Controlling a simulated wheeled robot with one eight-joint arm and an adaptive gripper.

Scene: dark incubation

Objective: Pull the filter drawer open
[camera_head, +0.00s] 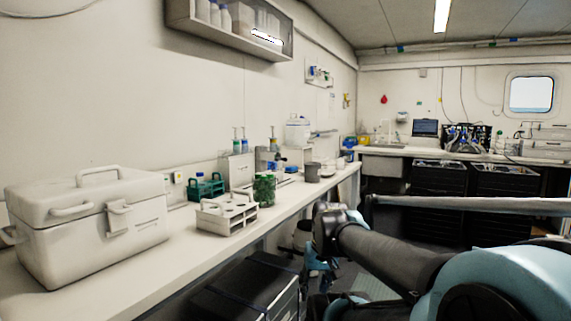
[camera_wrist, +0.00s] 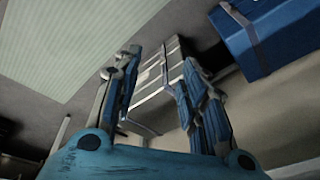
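My gripper (camera_wrist: 161,76) is open in the wrist view, its two blue-and-grey fingers spread apart. Between and beyond the fingers is a pale grey box-like unit (camera_wrist: 155,88) with seams across its face, seen tilted. I cannot tell whether it is the filter drawer or whether any part of it is open. The fingers do not visibly hold anything. In the head view my arm reaches forward from the lower right, and my gripper (camera_head: 318,265) is small and dark beside the bench edge. No drawer is clearly marked as the filter drawer there.
A long white bench (camera_head: 130,270) runs along the left, with a white cooler box (camera_head: 85,225), a tube rack (camera_head: 228,213) and a green jar (camera_head: 264,189). A dark case (camera_head: 245,290) stands below it. Black drawer units (camera_head: 440,180) stand at the back. A strapped blue box (camera_wrist: 265,35) shows in the wrist view.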

